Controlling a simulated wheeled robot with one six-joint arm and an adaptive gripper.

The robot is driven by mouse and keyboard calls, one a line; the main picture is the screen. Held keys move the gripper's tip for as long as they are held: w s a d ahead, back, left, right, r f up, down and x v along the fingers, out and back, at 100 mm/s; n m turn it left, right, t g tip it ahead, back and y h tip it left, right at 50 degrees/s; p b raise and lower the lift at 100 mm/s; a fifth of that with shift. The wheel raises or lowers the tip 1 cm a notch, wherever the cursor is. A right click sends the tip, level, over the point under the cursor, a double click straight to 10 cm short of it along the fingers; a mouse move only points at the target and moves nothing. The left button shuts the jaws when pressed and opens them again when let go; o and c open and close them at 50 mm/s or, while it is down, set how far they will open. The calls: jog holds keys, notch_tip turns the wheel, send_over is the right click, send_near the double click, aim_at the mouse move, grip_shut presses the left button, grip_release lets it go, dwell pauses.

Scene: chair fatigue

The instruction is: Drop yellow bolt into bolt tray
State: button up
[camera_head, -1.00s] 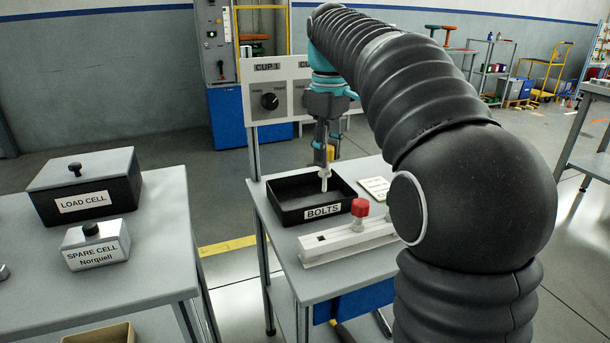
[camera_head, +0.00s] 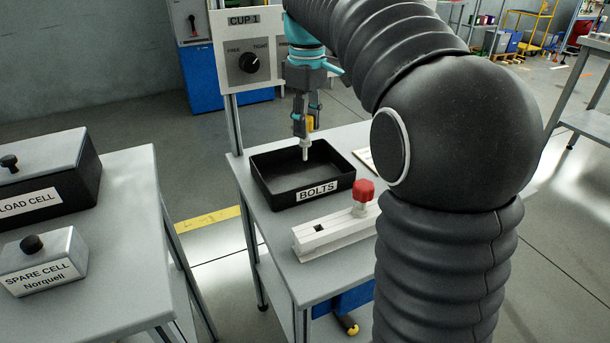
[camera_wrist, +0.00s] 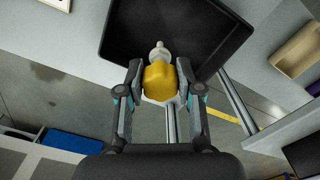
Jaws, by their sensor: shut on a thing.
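My gripper (camera_head: 306,125) is shut on the yellow bolt (camera_head: 309,124), which has a yellow head and a pale shank pointing down. In the wrist view the yellow bolt (camera_wrist: 160,82) sits between the two fingers of my gripper (camera_wrist: 160,88). The black bolt tray (camera_head: 275,198), labelled BOLTS, stands on the grey table below. In the head view the bolt hangs over the tray's opening, its tip in front of the tray's inside. The bolt tray (camera_wrist: 112,30) also shows at the top of the wrist view. The tray looks empty where it is visible.
A white fixture (camera_head: 325,236) with a red knob (camera_head: 363,190) stands in front of the tray. A panel labelled CUP 1 (camera_head: 250,60) rises behind it. A left table holds the load cell box (camera_head: 50,185) and spare cell (camera_head: 45,260). A gap separates the tables.

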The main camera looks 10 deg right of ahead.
jog(key=shift+f, duration=0.55)
jog(key=o, duration=1.1)
jog(key=shift+o, duration=0.2)
jog(key=shift+r, duration=0.1)
notch_tip(320, 180, up, 12)
jog(key=shift+s+d, duration=0.1)
